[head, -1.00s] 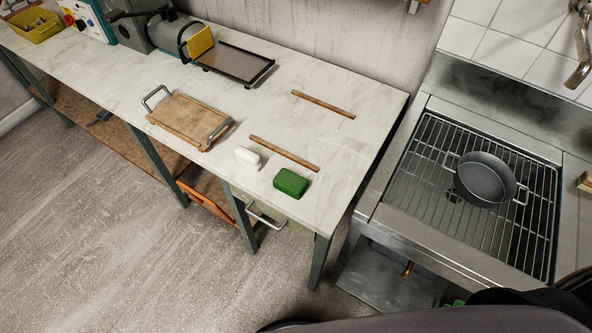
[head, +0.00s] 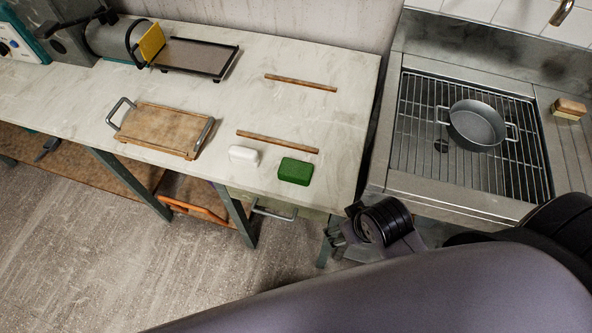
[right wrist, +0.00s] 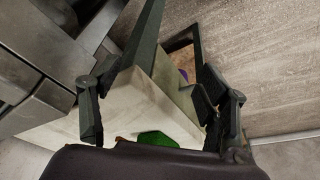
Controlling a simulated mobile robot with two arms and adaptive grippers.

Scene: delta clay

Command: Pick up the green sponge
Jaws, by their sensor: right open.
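The green sponge (head: 295,171) lies on the pale table (head: 330,115) near its front right corner, just right of a white block (head: 244,155). My right gripper (head: 338,232) is beyond the table's front right corner, to the lower right of the sponge and apart from it. In the right wrist view my right gripper (right wrist: 165,95) is open with nothing between its fingers. The green sponge (right wrist: 157,139) shows low in that view, partly hidden by the gripper's body. My left gripper is not in view.
Two wooden strips (head: 278,141) (head: 300,83) lie behind the sponge. A wooden tray (head: 155,130) with metal handles is at left. A slicer (head: 120,40) stands at the back left. A pan (head: 476,125) sits on the grill (head: 415,125) at right, across a gap from the table.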

